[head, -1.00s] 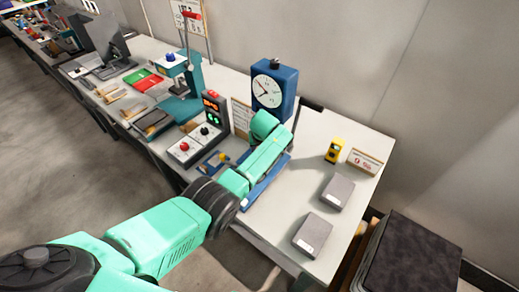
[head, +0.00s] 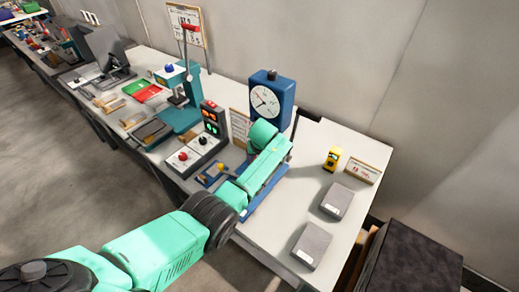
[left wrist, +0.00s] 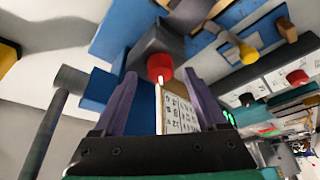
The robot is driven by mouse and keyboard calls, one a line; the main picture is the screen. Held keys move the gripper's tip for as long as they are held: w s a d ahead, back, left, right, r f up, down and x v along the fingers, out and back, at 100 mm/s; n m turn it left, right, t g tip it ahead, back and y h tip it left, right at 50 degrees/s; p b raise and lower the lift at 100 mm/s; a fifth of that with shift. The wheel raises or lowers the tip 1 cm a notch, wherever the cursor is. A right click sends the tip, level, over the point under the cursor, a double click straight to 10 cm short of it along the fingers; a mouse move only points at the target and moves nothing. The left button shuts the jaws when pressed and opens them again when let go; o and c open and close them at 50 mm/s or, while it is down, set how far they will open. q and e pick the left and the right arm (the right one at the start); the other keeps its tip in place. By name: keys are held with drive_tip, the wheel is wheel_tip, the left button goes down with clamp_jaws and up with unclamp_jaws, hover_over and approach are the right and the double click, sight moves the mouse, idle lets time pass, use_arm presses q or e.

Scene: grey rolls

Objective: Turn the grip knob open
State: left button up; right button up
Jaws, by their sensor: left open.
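A red knob (left wrist: 160,67) on a dark grey block (left wrist: 153,45) shows in the left wrist view, between and just beyond my left fingertips. I take it for the grip knob. It belongs to the blue tester, whose round dial (head: 265,101) stands at the back of the table in the head view. My left gripper (left wrist: 161,78) is open, its purple fingers to either side of the knob; I cannot tell whether they touch it. In the head view my green arm hides the gripper and the knob. My right gripper is not in view.
A white instruction card (left wrist: 178,110) stands behind the fingers. A control box with a red button (head: 183,156) is left of my arm, beside a small yellow knob (head: 220,167). Grey blocks (head: 336,200) and a yellow device (head: 333,158) lie to the right. The table's right end is partly clear.

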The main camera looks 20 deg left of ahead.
use_arm(q)
drive_tip(key=v, duration=1.3)
drive_tip(key=shift+s+r+b, duration=0.2)
drive_tip(key=shift+r+b, duration=0.1)
drive_tip(key=shift+b, duration=0.05)
